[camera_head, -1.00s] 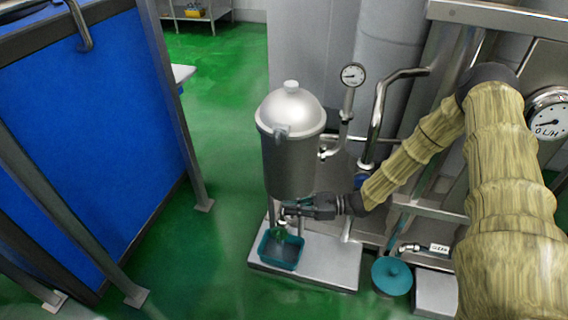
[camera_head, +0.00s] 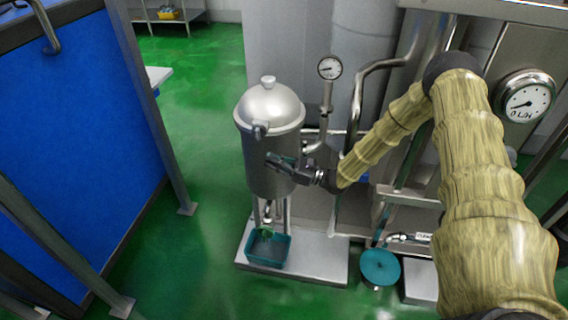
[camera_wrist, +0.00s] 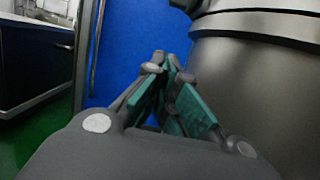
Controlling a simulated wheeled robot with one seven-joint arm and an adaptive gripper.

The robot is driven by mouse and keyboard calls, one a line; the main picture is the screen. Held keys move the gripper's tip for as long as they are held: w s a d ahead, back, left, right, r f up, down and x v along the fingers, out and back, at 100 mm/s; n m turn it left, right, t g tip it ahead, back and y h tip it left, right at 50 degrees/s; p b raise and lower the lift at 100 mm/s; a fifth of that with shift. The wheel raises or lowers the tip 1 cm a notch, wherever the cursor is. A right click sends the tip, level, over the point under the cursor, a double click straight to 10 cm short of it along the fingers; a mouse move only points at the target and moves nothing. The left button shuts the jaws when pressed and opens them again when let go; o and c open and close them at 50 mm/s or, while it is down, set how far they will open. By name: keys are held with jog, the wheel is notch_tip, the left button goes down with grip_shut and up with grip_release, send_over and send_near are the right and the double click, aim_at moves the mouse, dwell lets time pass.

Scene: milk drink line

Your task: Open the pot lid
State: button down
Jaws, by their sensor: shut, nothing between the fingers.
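The steel pot (camera_head: 268,160) stands on legs in the middle of the head view. Its domed lid (camera_head: 270,103) is closed on the rim, with a round knob on top and a clamp-like handle (camera_head: 260,129) at the front edge. My gripper (camera_head: 270,158) is in front of the pot's upper wall, below the lid handle, shut and empty. In the wrist view my green-padded fingers (camera_wrist: 168,62) meet at their tips, and the pot's dark wall (camera_wrist: 255,90) with its rim is close on the right. I cannot tell whether my gripper touches the pot.
A teal tray (camera_head: 268,250) sits under the pot on a metal base plate (camera_head: 315,262). A pressure gauge (camera_head: 330,68) and bent pipe (camera_head: 357,100) stand right of the pot. A blue panel (camera_head: 80,140) is at left; green floor lies between.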

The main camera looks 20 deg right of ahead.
jog(key=shift+w+a+r+p, duration=0.25)
jog(key=shift+a+r, duration=0.15)
jog(key=shift+r, duration=0.4)
jog(key=shift+w+a+r+p, duration=0.25)
jog(key=shift+a+r, duration=0.1)
jog(key=shift+r, duration=0.4)
jog(key=shift+w+a+r+p, duration=0.25)
jog(key=shift+a+r, duration=0.15)
jog(key=shift+r, duration=0.4)
